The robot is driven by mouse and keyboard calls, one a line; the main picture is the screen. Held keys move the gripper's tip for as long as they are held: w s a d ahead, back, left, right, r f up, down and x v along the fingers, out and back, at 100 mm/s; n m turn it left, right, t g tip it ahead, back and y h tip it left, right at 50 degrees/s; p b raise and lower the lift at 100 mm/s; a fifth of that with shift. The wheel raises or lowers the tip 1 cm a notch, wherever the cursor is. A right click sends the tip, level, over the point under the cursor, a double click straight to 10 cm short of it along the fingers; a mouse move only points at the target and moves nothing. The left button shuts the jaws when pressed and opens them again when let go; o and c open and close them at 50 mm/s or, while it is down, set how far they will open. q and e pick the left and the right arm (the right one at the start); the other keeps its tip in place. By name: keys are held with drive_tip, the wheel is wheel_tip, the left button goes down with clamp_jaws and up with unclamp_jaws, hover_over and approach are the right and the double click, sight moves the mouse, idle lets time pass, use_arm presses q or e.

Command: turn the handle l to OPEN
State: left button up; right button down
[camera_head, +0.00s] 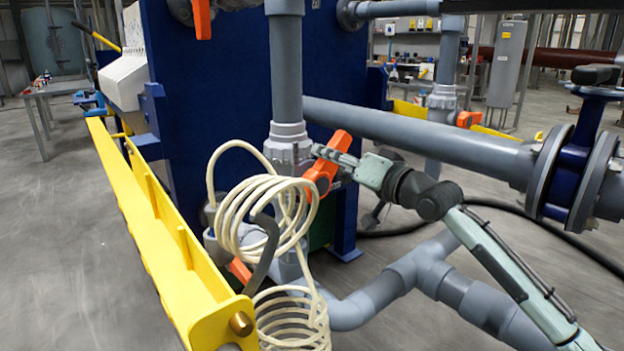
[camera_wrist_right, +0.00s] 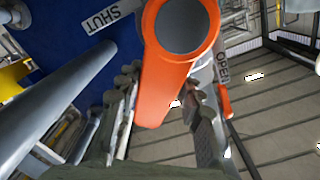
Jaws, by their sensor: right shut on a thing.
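The orange valve handle (camera_head: 328,165) sits on the grey vertical pipe's valve, beside the coiled cream hose. In the right wrist view, the handle (camera_wrist_right: 165,75) hangs down from its round grey hub and points between the SHUT label (camera_wrist_right: 101,19) at upper left and the OPEN label (camera_wrist_right: 223,70) at right. My right gripper (camera_head: 326,154) reaches the handle from the right and is shut on it, with one finger on each side in the wrist view. The coil partly hides the valve in the head view. My left gripper is not in view.
The cream hose coil (camera_head: 265,210) hangs just left of the handle. A yellow beam (camera_head: 150,215) runs along the left, and a dark blue press frame (camera_head: 215,100) stands behind. A thick grey pipe (camera_head: 420,130) crosses above my right arm. Grey floor is open at far left.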

drive_tip(key=n, duration=0.1)
drive_tip(key=s+a+r+n+p, duration=0.1)
drive_tip(key=a+n, duration=0.1)
drive_tip(key=shift+s+r+n, duration=0.15)
drive_tip(key=shift+s+n, duration=0.1)
drive_tip(key=shift+n, duration=0.15)
drive_tip(key=n, duration=0.1)
drive_tip(key=s+a+n+p, duration=0.1)
drive_tip(key=n, duration=0.1)
drive_tip(key=shift+s+a+n, duration=0.1)
drive_tip(key=shift+a+n, duration=0.1)
drive_tip(key=shift+n, duration=0.1)
drive_tip(key=shift+s+a+n+p, duration=0.2)
drive_tip(key=shift+n+p, duration=0.1)
drive_tip(key=shift+n, duration=0.2)
drive_tip(key=c, duration=1)
unclamp_jaws()
drive_tip(key=shift+o, duration=0.2)
drive_tip(key=shift+w, duration=0.1)
drive_tip(key=shift+d, duration=0.1)
drive_tip(key=shift+d, duration=0.2)
drive_tip(key=p+v, duration=0.2)
drive_tip(key=v, duration=0.4)
drive_tip(key=shift+s+d, duration=0.25)
drive_tip(key=shift+s, duration=0.05)
